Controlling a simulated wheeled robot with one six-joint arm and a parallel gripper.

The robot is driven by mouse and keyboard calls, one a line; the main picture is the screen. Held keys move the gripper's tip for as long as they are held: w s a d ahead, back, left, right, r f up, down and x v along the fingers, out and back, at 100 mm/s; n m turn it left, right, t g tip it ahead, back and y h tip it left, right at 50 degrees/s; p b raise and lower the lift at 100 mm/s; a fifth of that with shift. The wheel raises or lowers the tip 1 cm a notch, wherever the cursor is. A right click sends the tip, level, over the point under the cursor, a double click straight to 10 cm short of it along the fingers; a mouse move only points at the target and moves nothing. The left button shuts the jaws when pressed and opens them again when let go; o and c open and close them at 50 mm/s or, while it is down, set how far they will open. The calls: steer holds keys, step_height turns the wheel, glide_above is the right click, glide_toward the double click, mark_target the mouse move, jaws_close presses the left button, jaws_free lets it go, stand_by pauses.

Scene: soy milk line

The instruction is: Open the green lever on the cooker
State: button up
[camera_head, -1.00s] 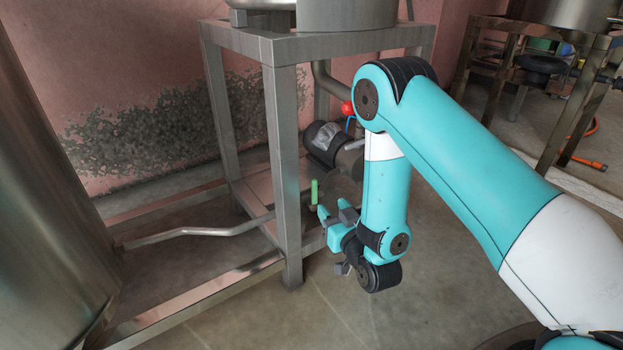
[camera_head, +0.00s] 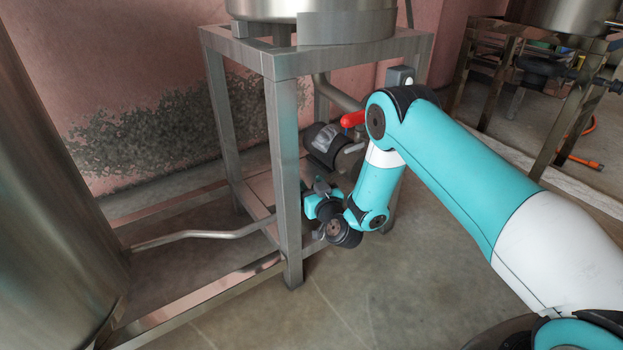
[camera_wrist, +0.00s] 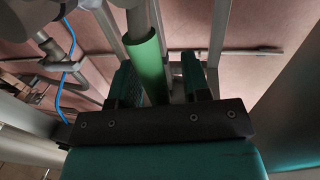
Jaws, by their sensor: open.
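The green lever (camera_wrist: 147,68) shows in the wrist view as a green sleeve on a metal bar. It lies between the two fingers of my gripper (camera_wrist: 160,80), closer to the left finger. The fingers are apart, and I cannot tell whether either touches the lever. In the head view my gripper (camera_head: 318,190) is low beside the front leg of the cooker's metal stand (camera_head: 287,150). The lever is hidden there behind my gripper and the leg. The cooker (camera_head: 345,22) shows in part at the top.
A red handle (camera_head: 353,118) is above a dark motor (camera_head: 325,142) under the stand. A bent pipe (camera_head: 200,234) runs left to a large steel tank (camera_head: 45,170). A blue hose (camera_wrist: 72,65) hangs left in the wrist view. Floor in front is clear.

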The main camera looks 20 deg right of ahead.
jaws_close()
